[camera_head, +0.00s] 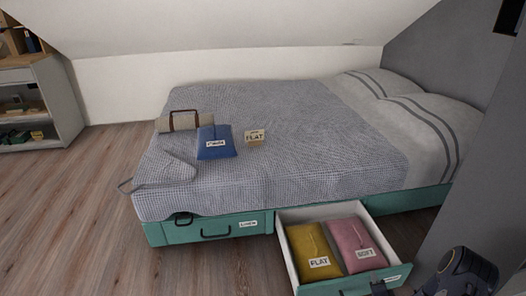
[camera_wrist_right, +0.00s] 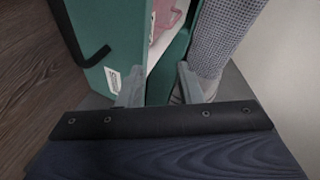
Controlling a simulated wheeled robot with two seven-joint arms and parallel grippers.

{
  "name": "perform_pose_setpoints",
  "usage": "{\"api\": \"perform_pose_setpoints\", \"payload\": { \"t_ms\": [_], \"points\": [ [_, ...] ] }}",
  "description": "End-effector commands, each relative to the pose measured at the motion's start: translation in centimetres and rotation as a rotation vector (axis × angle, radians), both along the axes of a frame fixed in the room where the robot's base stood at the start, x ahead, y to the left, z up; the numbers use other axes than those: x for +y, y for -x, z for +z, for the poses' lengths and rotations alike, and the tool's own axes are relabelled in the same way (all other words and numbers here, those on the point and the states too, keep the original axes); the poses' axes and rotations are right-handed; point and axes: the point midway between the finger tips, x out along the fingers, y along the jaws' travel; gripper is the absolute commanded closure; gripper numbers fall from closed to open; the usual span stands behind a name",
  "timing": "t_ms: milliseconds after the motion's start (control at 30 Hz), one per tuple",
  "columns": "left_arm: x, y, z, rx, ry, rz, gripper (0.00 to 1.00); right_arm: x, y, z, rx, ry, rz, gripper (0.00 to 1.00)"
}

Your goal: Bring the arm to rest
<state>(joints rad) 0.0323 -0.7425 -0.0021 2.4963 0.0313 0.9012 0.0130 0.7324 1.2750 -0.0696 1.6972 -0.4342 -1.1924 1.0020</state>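My right gripper (camera_head: 455,276) is at the bottom right of the head view, just right of a pulled-out drawer (camera_head: 285,245). In the right wrist view its two grey fingers (camera_wrist_right: 160,86) are apart, with nothing seen held between them. Beyond them are the drawer's teal front (camera_wrist_right: 108,35) and black handle (camera_wrist_right: 92,57); I cannot tell whether a finger touches the drawer. My left gripper is in neither view.
The open drawer holds a yellow pouch (camera_head: 312,250) and a pink pouch (camera_head: 352,240). On the bed (camera_head: 290,120) lie a blue pouch (camera_head: 215,138), a small labelled block (camera_head: 254,137) and a tan roll (camera_head: 183,121). Wooden floor (camera_head: 75,215) is clear at left; a grey wall (camera_head: 475,200) stands at right.

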Motion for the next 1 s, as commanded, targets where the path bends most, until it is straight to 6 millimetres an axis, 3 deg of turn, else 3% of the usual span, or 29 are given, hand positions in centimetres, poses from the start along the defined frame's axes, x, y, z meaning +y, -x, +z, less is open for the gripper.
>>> {"api": "perform_pose_setpoints", "payload": {
  "t_ms": [33,167,367,500,567,700,800,1000],
  "points": [
    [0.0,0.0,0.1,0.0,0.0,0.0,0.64,-0.6,-1.6,3.7,0.037,0.051,0.03,0.67],
    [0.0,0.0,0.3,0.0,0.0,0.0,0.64,-0.5,-3.3,10.9,0.162,0.149,0.105,0.67],
    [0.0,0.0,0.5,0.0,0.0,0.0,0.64,2.3,-2.1,21.8,0.325,0.264,0.246,0.67],
    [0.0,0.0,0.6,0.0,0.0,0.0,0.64,5.8,1.4,28.4,0.415,0.323,0.368,0.67],
    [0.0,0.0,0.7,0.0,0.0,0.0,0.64,7.5,3.4,30.8,0.448,0.345,0.429,0.67],
    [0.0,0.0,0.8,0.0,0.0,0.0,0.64,11.9,9.4,35.2,0.507,0.389,0.587,0.67],
    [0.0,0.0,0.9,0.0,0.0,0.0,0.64,14.7,13.7,37.0,0.535,0.416,0.704,0.67],
    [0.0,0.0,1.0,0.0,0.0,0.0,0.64,18.6,20.5,38.2,0.556,0.458,0.888,0.67]
  ]
}}
